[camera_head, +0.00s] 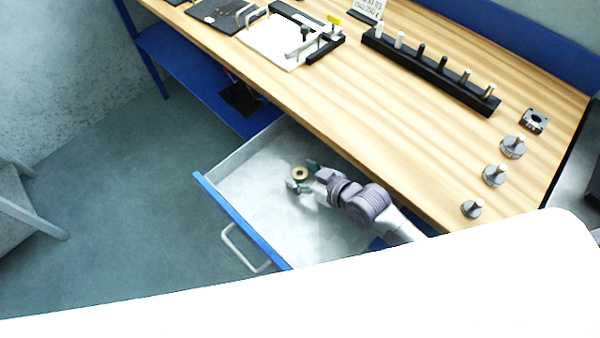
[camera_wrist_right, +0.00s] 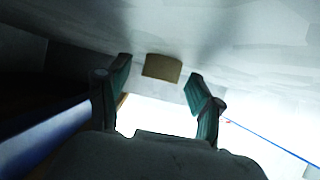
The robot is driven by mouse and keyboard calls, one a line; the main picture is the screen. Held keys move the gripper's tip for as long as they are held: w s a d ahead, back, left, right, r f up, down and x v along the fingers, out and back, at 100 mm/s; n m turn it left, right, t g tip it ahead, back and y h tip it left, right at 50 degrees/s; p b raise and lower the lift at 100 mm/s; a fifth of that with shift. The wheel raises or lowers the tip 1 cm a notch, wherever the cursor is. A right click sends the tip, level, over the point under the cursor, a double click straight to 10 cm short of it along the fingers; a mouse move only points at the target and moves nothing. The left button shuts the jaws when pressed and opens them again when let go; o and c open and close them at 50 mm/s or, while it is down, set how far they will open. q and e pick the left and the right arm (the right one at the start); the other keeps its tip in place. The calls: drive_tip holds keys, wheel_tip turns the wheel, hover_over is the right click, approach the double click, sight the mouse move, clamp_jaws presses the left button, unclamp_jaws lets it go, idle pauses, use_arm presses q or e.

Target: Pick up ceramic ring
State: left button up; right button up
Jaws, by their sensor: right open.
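The ceramic ring (camera_head: 300,173) is a small tan ring with a dark centre, in the open drawer (camera_head: 238,216) under the workbench. In the right wrist view the ring (camera_wrist_right: 162,67) shows as a short tan block just beyond the fingertips, between them in line. My right gripper (camera_head: 302,177) reaches into the drawer from the right, with its green-padded fingers apart and the ring by their tips. In the right wrist view the gripper (camera_wrist_right: 158,88) is open with nothing held. Whether a finger touches the ring I cannot tell. My left gripper is not in view.
The wooden workbench (camera_head: 400,130) overhangs the drawer's back. On it stand a black rack with several pegs (camera_head: 430,70), metal knobbed weights (camera_head: 512,146) and a white-and-black fixture (camera_head: 290,40). The drawer has a blue front and a handle (camera_head: 243,248). The rest of its floor looks clear.

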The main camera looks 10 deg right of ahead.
drive_tip(key=c, duration=1.1)
drive_tip(key=shift+r, duration=0.1)
drive_tip(key=shift+c, duration=0.2)
